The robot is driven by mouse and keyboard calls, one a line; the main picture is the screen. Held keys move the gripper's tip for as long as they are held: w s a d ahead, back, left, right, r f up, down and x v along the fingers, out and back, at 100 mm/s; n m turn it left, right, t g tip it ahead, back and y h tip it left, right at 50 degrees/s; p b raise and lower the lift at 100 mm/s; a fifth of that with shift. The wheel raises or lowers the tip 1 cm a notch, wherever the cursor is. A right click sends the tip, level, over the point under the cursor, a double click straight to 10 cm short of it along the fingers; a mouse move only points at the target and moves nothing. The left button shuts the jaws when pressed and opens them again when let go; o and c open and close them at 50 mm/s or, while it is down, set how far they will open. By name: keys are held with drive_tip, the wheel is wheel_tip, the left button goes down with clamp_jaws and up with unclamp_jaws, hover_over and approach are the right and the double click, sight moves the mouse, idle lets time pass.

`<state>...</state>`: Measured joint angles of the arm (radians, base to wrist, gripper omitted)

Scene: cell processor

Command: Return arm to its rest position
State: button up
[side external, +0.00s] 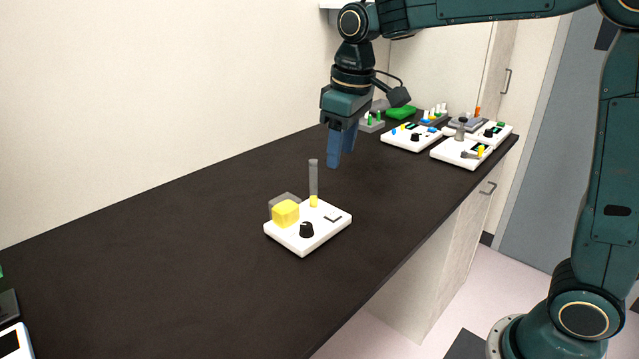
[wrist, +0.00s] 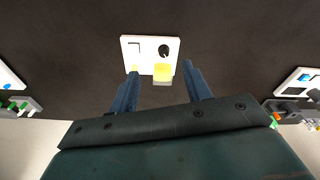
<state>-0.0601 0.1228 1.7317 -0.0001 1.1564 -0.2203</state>
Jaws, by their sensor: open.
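My gripper (side external: 340,148) hangs above the dark bench (side external: 190,270), fingers pointing down, with nothing between them. In the wrist view my gripper (wrist: 160,83) shows two blue fingers spread apart. A white cell processor device (side external: 325,237) lies on the bench below and to the left of my gripper. It carries a yellow block (side external: 286,213), a black knob (side external: 306,230) and an upright grey tube (side external: 313,178) with a yellow base. The device also shows in the wrist view (wrist: 150,66), ahead of the fingertips and apart from them.
Several white devices (side external: 440,152) stand at the bench's far right end, with racks of coloured tubes (side external: 373,122) and a green item (side external: 401,112) behind. Part of another white device (side external: 15,343) shows at the lower left. A wall runs along the bench.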

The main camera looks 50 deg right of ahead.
drive_tip(key=s+d+f+m+t, duration=0.1)
drive_tip(key=s+t, duration=0.1)
drive_tip(key=s, duration=0.9)
drive_tip(key=s+d+m+t, duration=0.1)
drive_tip(key=s+m+t, duration=0.1)
drive_tip(key=s, duration=1)
drive_tip(key=shift+d+f, duration=0.25)
drive_tip(key=shift+f, duration=0.15)
drive_tip(key=w+a+r+g, duration=0.1)
drive_tip(key=w+r+g, duration=0.25)
drive_tip(key=w, duration=1.25)
drive_tip(key=w+a+f+g, duration=0.1)
drive_tip(key=w+f, duration=0.2)
drive_tip(key=w, duration=0.4)
drive_tip(key=w+a+f+g, duration=0.1)
drive_tip(key=w+a+f, duration=0.1)
drive_tip(key=w+f, duration=0.2)
drive_tip(key=w, duration=0.3)
drive_tip(key=shift+w+f, duration=0.2)
drive_tip(key=shift+w, duration=0.2)
drive_tip(key=shift+f, duration=0.1)
